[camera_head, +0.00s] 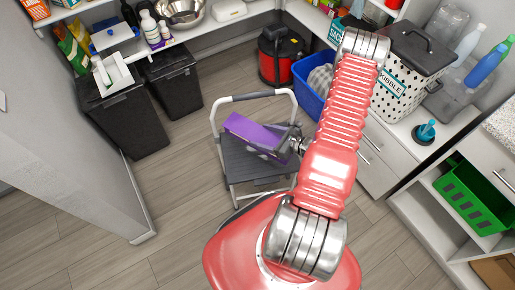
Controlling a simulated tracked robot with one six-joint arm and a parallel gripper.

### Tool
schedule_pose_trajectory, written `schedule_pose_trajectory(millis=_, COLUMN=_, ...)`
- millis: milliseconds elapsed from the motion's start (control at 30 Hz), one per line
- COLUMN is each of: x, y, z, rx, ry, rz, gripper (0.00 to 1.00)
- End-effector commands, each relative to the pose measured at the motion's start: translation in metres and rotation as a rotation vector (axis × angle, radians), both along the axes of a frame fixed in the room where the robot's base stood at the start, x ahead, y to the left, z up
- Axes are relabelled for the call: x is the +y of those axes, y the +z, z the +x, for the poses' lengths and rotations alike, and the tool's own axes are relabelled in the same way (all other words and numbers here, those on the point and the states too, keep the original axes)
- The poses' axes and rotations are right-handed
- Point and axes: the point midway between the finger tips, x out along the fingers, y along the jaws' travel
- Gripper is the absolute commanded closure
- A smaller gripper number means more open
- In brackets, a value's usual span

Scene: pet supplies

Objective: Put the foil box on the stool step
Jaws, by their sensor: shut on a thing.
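A purple foil box (251,131) with a pale end is held in my gripper (287,146) above or on the upper step of the stool. My gripper is shut on the box's right end, and the box lies tilted in the picture. The step stool (243,174) has a dark grey upper step, a lower step and a light grey frame with a hand rail behind. The box covers the back of the upper step. I cannot tell whether the box touches the step.
Two black bins (175,84) stand at the left under shelves. A red and black vacuum (279,55) and a blue basket (312,90) stand behind the stool. A white cabinet with a spotted kibble bin (402,92) is at the right. The floor left of the stool is clear.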

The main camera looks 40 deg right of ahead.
Motion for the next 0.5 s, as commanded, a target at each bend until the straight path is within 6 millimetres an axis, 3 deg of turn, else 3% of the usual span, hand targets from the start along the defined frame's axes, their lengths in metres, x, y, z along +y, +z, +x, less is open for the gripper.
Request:
schedule_pose_trajectory(millis=267, x=-0.007, y=-0.002, z=-0.004, rx=-0.001, ry=-0.020, rz=0.001, gripper=0.78)
schedule_pose_trajectory(millis=500, x=-0.007, y=-0.025, z=-0.005, rx=0.001, ry=-0.022, rz=0.003, gripper=0.78)
